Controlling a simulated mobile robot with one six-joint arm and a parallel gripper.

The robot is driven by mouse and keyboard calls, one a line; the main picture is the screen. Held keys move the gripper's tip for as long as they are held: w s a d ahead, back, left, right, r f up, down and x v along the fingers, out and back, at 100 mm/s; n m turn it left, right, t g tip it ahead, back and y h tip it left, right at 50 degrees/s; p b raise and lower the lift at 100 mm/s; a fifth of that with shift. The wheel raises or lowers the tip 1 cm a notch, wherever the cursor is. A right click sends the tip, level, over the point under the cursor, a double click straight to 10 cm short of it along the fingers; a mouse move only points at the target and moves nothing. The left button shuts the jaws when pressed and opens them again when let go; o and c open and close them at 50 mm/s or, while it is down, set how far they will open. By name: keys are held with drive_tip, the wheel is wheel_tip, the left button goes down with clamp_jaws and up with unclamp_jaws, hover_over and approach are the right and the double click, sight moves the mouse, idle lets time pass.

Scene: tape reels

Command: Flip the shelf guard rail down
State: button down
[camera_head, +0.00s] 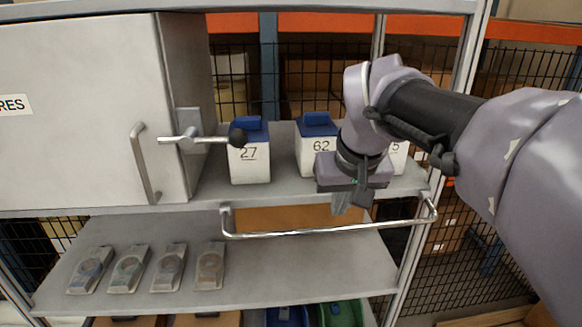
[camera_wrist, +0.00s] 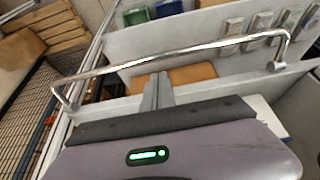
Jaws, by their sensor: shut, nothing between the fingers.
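The guard rail is a shiny metal bar (camera_head: 300,232) with a short arm at each end, mounted at the front edge of the upper shelf. In the head view its bar shows lower than the shelf edge; it looks swung outward and down, but its exact angle is unclear. The rail also crosses the wrist view (camera_wrist: 220,45). My gripper (camera_head: 350,207) is shut and empty, pointing down at the shelf's front edge, towards the rail's right half. In the wrist view its fingertips (camera_wrist: 160,76) sit close to the bar; I cannot tell whether they touch it.
White bins with blue lids, numbered 27 (camera_head: 249,165) and 62 (camera_head: 312,160), stand on the upper shelf (camera_head: 215,190); another is partly hidden behind my gripper. A grey cabinet (camera_head: 80,110) with a handle and a black-knobbed lever (camera_head: 236,137) is left. Several reel holders (camera_head: 170,268) lie below.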

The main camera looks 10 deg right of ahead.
sight(339, 230)
drive_tip(key=shift+s+f, duration=0.45)
drive_tip(key=shift+f, duration=0.3)
drive_tip(key=shift+w, duration=0.1)
drive_tip(key=shift+s+d+f+b, duration=0.1)
drive_tip(key=shift+s+f+b, duration=0.1)
drive_tip(key=shift+f+b, duration=0.4)
drive_tip(key=shift+s+f+b, duration=0.2)
drive_tip(key=shift+f+b, duration=0.3)
drive_tip(key=shift+b, duration=0.05)
drive_tip(key=shift+s+r, duration=0.15)
